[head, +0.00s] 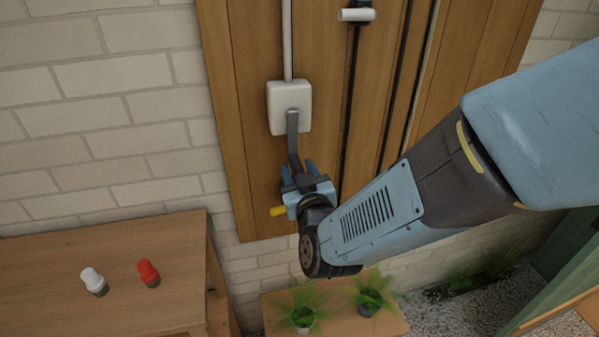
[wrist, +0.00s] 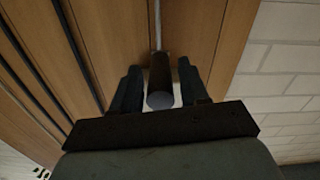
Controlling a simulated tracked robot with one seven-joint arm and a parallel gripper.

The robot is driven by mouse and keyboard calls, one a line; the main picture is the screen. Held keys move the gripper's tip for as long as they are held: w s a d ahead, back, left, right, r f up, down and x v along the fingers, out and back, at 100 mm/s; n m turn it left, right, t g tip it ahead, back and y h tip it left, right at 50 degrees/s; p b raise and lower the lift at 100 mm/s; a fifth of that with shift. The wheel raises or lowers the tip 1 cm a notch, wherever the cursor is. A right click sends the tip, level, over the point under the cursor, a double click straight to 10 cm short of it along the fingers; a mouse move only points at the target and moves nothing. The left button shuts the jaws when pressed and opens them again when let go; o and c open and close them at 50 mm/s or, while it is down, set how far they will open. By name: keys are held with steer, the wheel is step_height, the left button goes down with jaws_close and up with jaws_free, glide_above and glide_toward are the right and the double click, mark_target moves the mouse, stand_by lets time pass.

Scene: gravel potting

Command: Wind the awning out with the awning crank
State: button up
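The awning crank (head: 293,135) is a dark grey arm hanging from a white box (head: 278,97) on the wooden panel. It slants slightly right toward its lower end. My gripper (head: 298,168) is at that lower end, with one blue finger on each side. In the wrist view the crank (wrist: 160,78) lies between the two dark fingers, its rounded end toward me. The fingers look apart from it, with a narrow gap on each side, so my gripper is open around it. Any contact deeper between the fingers is hidden. The awning itself is not in view.
A white rod (head: 287,40) runs up from the box. A wooden table (head: 90,250) at left holds a white bottle (head: 92,279) and a red one (head: 148,271). Below, a low bench (head: 335,318) carries two potted plants. Gravel lies at lower right.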

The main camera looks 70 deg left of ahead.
jaws_close()
stand_by(0.6)
